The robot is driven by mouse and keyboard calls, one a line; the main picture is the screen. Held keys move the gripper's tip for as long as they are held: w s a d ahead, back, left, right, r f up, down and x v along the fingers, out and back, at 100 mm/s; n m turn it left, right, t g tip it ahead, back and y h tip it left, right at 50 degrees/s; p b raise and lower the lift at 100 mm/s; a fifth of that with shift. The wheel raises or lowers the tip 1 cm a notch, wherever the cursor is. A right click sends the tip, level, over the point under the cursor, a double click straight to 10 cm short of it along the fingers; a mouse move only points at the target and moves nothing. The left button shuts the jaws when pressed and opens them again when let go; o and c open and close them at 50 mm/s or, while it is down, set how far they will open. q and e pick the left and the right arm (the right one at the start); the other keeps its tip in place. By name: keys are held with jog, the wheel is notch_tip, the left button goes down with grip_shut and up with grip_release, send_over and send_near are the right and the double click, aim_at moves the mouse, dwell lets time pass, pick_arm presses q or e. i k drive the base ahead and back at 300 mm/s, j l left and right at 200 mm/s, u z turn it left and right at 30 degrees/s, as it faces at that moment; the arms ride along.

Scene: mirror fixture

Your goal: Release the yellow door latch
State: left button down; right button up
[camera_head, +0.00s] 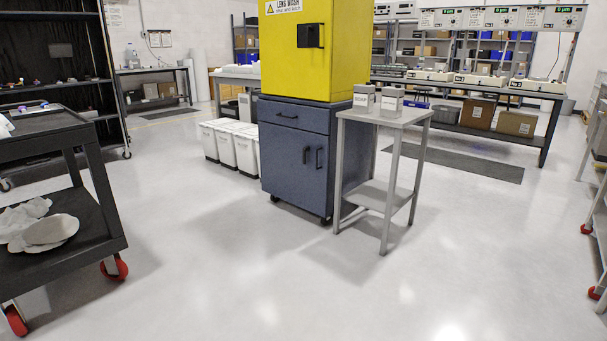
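A yellow cabinet (278,62) stands on a dark blue base cabinet (295,140) in the upper middle of the head view. A black latch (310,36) sits on its front face, towards the right edge. A white warning label reading "LENS WASH" is above it. The door looks shut, and the top of the yellow cabinet is cut off by the frame. Neither of my grippers shows in this view.
A small grey table (385,117) with two grey containers stands right beside the cabinet. White bins (243,150) line its left side. A black cart (95,190) with red wheels is at the left, shelving at the right edge. The floor in front is clear.

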aim_at(309, 28)
jog(key=i+j, duration=0.1)
jog(key=i, duration=0.6)
jog(key=i+j+z, duration=0.1)
jog(key=i, duration=0.65)
jog(key=i+j, duration=0.15)
jog(key=i, duration=0.55)
jog(key=i+j+z, duration=0.2)
jog(key=i+z, duration=0.15)
jog(key=i, duration=0.15)
jog(key=i+j+z, duration=0.35)
jog(key=i, duration=0.15)
jog(key=i+j+z, duration=0.3)
jog(key=i+j, duration=0.1)
jog(key=i, duration=0.1)
